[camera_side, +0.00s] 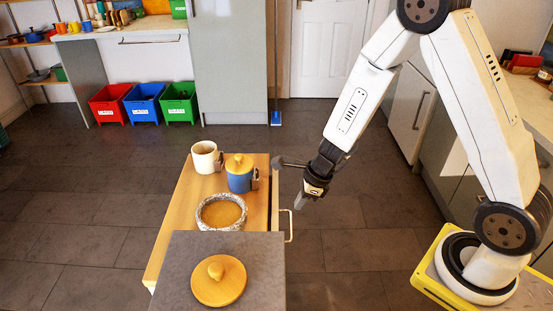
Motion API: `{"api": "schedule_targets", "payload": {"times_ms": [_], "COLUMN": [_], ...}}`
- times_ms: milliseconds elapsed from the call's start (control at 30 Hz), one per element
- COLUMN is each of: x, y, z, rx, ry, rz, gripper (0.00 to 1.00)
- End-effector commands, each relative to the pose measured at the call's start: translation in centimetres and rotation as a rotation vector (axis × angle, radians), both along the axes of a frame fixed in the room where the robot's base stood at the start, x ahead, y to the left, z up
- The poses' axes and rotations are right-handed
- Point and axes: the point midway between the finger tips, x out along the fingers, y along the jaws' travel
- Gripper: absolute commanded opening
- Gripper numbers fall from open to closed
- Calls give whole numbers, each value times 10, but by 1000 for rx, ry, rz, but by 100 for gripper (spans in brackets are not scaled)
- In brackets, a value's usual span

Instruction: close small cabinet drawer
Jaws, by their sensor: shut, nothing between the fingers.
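The small cabinet (171,240) has a light wooden top and stands in the lower middle of the side view. Its drawer (275,196) shows as a narrow wooden strip along the right side, with a thin dark line between it and the top. I cannot tell exactly how far it stands out. A pale bar handle (290,227) sticks out on the right. My gripper (299,204) is shut and empty, pointing down just right of the drawer front and above the handle in the picture. I cannot tell whether it touches either.
A white mug (205,157), a blue lidded pot (239,181) and a round dish (221,222) stand on the cabinet top. A grey slab (260,262) with a round wooden lid (218,290) covers its near end.

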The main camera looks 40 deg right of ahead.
Motion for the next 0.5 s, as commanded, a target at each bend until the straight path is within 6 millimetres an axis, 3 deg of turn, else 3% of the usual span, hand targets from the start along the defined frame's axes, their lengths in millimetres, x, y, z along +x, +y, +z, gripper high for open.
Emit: {"api": "schedule_targets", "payload": {"times_ms": [267, 500], "x": [1, 7], "y": [-11, -48], "z": [-5, -16], "rx": [31, 136], "ry": [-3, -51], "rz": [-1, 4], "gripper": [0, 0]}}
